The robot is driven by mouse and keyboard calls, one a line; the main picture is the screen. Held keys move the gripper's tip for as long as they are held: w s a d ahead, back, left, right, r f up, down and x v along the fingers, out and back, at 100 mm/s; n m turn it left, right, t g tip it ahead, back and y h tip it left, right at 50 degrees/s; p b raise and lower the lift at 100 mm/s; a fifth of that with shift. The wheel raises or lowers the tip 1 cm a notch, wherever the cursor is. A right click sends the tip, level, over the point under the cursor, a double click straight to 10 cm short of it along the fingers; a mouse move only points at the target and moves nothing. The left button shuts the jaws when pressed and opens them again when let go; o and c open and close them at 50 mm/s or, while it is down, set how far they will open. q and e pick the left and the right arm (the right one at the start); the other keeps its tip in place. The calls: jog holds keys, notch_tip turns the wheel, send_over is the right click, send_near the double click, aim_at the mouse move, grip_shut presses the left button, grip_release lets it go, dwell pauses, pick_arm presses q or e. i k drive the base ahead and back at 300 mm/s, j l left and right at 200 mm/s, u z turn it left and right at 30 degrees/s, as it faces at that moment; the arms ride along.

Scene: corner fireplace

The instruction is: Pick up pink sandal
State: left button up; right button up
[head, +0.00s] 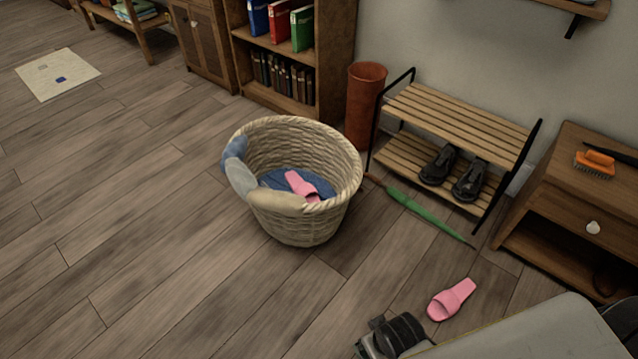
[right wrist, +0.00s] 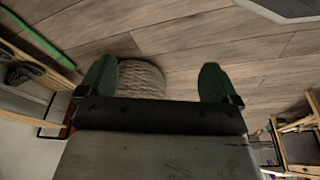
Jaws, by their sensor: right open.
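One pink sandal (head: 451,299) lies on the wooden floor at the lower right of the head view, in front of the shoe rack. Another pink sandal (head: 302,187) lies inside the wicker basket (head: 312,222), on blue cloth. My right gripper (head: 390,337) is at the bottom edge of the head view, to the left of and nearer than the floor sandal, apart from it. In the right wrist view its two green fingers (right wrist: 158,70) are spread wide. The wicker basket (right wrist: 142,80) shows beyond them, and no sandal shows there. My left gripper is out of view.
A green umbrella (head: 425,213) lies on the floor by the shoe rack (head: 455,117), which holds dark shoes (head: 455,175). A wooden cabinet (head: 570,205) with an orange brush (head: 595,163) stands at right.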

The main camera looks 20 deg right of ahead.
aim_at(444, 306)
jog(key=k+j+z, duration=0.15)
jog(key=z, duration=1.75)
